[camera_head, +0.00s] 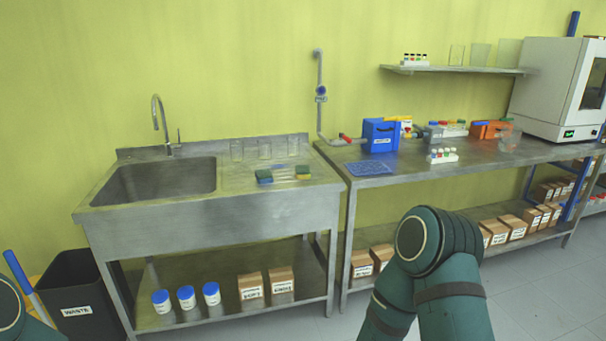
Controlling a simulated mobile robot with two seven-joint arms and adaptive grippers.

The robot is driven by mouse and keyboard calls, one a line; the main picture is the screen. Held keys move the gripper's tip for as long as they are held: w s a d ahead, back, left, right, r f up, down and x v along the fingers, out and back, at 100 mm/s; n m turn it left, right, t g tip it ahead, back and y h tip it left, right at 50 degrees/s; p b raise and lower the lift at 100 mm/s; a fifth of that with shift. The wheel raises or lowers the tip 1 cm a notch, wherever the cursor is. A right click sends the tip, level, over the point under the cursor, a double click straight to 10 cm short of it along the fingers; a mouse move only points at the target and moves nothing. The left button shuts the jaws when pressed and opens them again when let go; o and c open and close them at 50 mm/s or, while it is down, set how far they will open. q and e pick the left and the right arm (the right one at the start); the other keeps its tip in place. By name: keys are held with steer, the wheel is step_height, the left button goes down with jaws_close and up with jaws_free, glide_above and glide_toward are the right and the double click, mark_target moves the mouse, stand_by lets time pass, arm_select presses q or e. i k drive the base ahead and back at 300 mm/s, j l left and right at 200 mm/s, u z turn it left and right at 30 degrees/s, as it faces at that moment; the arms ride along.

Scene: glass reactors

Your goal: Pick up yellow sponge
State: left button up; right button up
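A small sponge with a dark green top and a yellow lower part (303,174) lies on the right, drainboard side of the steel sink unit (205,222). A second sponge, green with blue (264,177), lies to its left. Thin pale items (284,173) lie between the two; they are too small to make out. No gripper shows in the head view. Only a green link of my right arm shows at bottom right and a bit of my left arm at the lower left corner.
Several clear glasses (264,148) stand behind the sponges. The sink basin (165,182) and tap (161,125) are to the left. A bench (430,176) with a blue box (381,135) stands to the right. A black waste bin (82,300) stands at lower left.

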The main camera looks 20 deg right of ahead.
mark_target(302, 172)
steer(key=i+l+u, duration=0.15)
steer(key=i+l, duration=0.35)
steer(key=i+l+u, duration=0.1)
steer(key=i+l, duration=0.35)
steer(key=l, duration=0.15)
steer(key=i+l+u, duration=0.15)
steer(key=i+l, duration=0.3)
steer(key=l, duration=0.15)
